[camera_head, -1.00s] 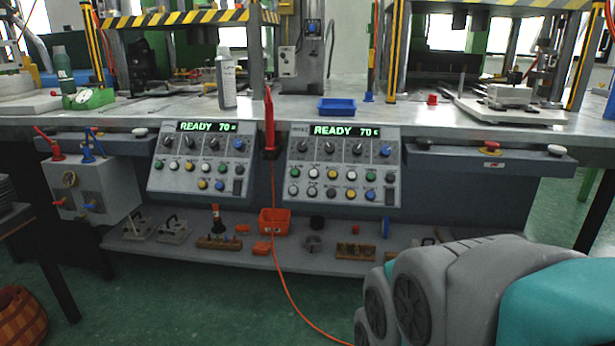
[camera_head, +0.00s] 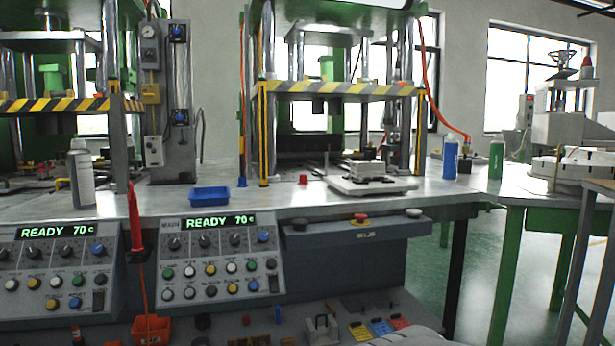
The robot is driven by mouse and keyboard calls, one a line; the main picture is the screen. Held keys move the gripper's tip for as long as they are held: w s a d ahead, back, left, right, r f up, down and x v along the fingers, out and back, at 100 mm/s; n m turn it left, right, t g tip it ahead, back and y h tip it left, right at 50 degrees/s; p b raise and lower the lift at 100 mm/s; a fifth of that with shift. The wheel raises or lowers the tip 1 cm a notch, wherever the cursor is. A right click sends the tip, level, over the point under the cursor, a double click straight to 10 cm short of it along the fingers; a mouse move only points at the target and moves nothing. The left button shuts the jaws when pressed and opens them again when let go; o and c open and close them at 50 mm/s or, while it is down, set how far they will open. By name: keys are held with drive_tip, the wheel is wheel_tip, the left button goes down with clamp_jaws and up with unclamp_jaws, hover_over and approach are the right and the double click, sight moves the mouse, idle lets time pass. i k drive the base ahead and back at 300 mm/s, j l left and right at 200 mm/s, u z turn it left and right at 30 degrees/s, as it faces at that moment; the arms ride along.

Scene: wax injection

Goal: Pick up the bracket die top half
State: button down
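I cannot tell for sure which thing is the bracket die top half. A light grey block (camera_head: 367,169) sits on a white plate (camera_head: 372,188) on the bench, in front of the right press. Another grey block with a handle (camera_head: 321,328) stands on the lower shelf, near the bottom edge of the view. My gripper is not in view. A grey part of my arm shows at the bottom edge, right of the middle.
The metal bench (camera_head: 300,204) carries a blue tray (camera_head: 209,197), a red cap (camera_head: 303,179) and a bottle (camera_head: 82,172). Control panels (camera_head: 222,258) hang on its front. A red tool (camera_head: 135,220) hangs between them. A green-legged table (camera_head: 520,192) stands right. Open floor shows beyond the bench.

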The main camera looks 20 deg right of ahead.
sight(365, 165)
drive_tip(key=z, duration=0.95)
drive_tip(key=i+l+z, duration=0.1)
drive_tip(key=i+z, duration=0.25)
